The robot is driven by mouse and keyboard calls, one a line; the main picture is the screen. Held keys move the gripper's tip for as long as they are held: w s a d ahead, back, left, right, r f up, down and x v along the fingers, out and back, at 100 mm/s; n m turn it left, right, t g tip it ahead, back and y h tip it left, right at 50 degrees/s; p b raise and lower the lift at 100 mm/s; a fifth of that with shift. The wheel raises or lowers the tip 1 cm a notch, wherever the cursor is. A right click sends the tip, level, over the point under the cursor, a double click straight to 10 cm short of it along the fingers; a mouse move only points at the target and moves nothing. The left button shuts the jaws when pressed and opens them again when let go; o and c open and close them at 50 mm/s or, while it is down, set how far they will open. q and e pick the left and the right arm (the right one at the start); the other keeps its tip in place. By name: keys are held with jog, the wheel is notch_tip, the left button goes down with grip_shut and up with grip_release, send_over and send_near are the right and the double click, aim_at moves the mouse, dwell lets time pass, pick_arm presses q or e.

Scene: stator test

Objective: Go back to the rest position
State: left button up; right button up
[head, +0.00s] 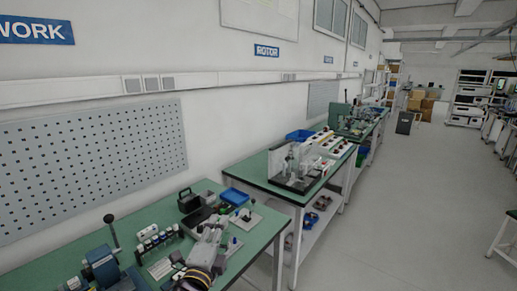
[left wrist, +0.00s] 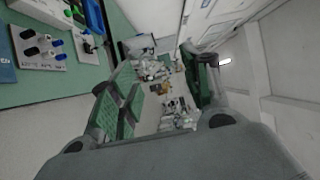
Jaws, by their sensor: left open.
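My left gripper (head: 222,224) shows small at the lower middle of the head view, over the near green bench (head: 245,264). Its light grey arm comes up from the bottom edge. In the left wrist view the two fingers (left wrist: 158,82) stand wide apart, with nothing seen between them. Small parts and benches show blurred in the distance beyond the gap. My right gripper is in neither view.
A blue bin (head: 235,197), a black case (head: 188,201) and several small bench items crowd around the left gripper. A second bench (head: 256,172) with equipment stands behind. The floor (head: 420,220) at right is clear.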

pick_arm(q)
jog(key=s+a+f+n+g+y, duration=0.1)
jog(key=s+a+f+n+g, duration=0.3)
jog(key=f, duration=0.3)
jog(key=s+a+f+n+g+y, duration=0.1)
jog(key=s+a+f+n+g, duration=0.2)
jog(key=s+f+n, duration=0.3)
jog(key=s+a+f+n+g+y, duration=0.2)
jog(key=s+a+f+n+g, duration=0.15)
jog(key=f, duration=0.45)
jog(key=s+f+n+g+h, duration=0.1)
jog(key=s+f+n+g, duration=0.35)
jog(key=s, duration=0.65)
notch_tip(320, 180, down, 33)
jog(key=s+a, duration=0.2)
jog(key=s+a+f+g, duration=0.1)
jog(key=s+a+f, duration=0.1)
jog(key=s+f, duration=0.8)
jog(key=s+a+f+m+g, duration=0.1)
jog(key=s+a+f, duration=0.2)
jog(key=s+f, duration=0.7)
jog(key=shift+s+a, duration=0.3)
jog(key=shift+s, duration=0.4)
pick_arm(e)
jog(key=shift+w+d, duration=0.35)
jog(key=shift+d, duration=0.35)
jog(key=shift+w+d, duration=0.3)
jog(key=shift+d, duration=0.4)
